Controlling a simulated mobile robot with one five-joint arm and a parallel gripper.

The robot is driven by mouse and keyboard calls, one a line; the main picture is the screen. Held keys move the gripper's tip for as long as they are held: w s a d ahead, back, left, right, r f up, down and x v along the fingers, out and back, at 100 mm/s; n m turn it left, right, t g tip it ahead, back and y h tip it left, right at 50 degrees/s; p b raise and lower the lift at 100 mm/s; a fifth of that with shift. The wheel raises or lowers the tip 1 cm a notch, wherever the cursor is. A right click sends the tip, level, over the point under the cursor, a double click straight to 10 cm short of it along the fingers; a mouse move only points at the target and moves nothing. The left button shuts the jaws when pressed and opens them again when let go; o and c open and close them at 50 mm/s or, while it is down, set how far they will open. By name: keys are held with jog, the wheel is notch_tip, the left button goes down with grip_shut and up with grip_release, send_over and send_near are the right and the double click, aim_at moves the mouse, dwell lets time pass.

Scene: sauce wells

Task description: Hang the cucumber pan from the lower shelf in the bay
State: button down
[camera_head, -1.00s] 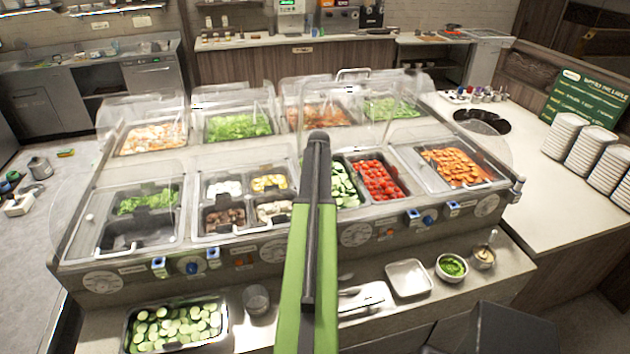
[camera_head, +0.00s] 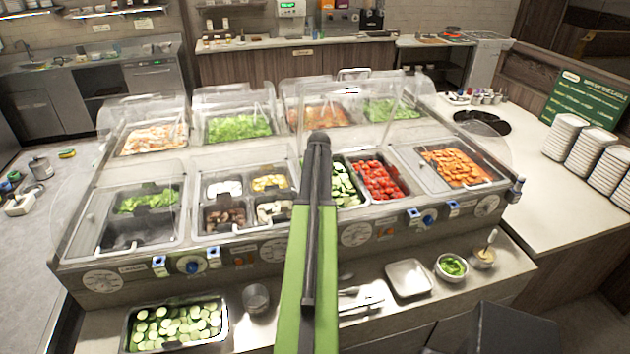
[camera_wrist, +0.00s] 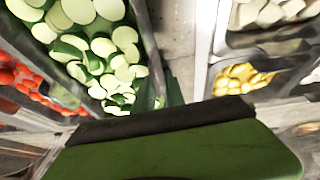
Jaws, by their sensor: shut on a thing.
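A dark pan of sliced cucumber (camera_wrist: 149,45) fills the upper left of the wrist view, beside the tomatoes. In the head view its cucumber slices (camera_head: 346,188) show just right of my arm, level with the bar's front row; the arm covers its left part. My gripper (camera_wrist: 166,98) is at the pan's edge and shut on it. The finger contact is mostly hidden, and I cannot tell whether the pan's rim rests on the bay's edge. A second pan of cucumber (camera_head: 222,336) stands on the lower front shelf at left.
Cherry tomatoes (camera_head: 378,180) lie right of the cucumber, and a four-part well (camera_head: 246,200) lies left. Clear guards (camera_head: 235,98) rise behind. The front shelf holds a metal cup (camera_head: 256,298), a white dish (camera_head: 408,278) and a bowl of green sauce (camera_head: 452,267).

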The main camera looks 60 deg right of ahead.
jog(key=shift+s+a+f, duration=0.4)
jog(key=shift+a+f, duration=0.1)
jog(key=shift+a, duration=0.1)
jog(key=c, duration=1.3)
grip_release()
jog(key=shift+r, duration=0.1)
jog(key=shift+r+p, duration=0.55)
jog(key=shift+p, duration=0.3)
jog(key=p+v, duration=1)
jog(key=v, duration=0.1)
jog(key=p+v, duration=0.4)
jog(key=v, duration=0.1)
jog(key=shift+d+r+p, duration=0.25)
jog(key=shift+r+p, duration=0.15)
jog(key=shift+r, duration=0.05)
